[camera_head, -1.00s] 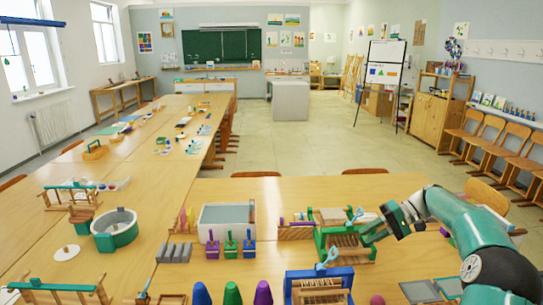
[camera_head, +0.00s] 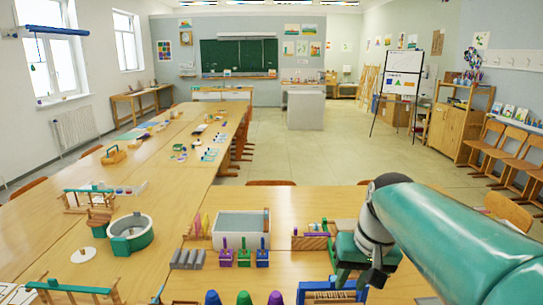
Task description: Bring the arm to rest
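My arm comes in from the right edge as a thick green link with a grey and black wrist joint. My gripper (camera_head: 358,280) hangs at the end of it, pointing down over the near table at the lower right. The dark green fingers are partly seen, and the wrist covers much of them. I cannot tell whether they are apart or together. No held object shows. The gripper is close above a blue wooden frame (camera_head: 312,292) at the bottom edge; I cannot tell whether they touch.
A grey-white basin (camera_head: 240,228), several coloured pegs on blocks (camera_head: 245,256) and a round green pot (camera_head: 131,234) stand on the table (camera_head: 185,285) left of my gripper. Coloured cones (camera_head: 244,298) stand at the front. Wooden chairs (camera_head: 518,205) line the right side. The aisle floor (camera_head: 330,160) is clear.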

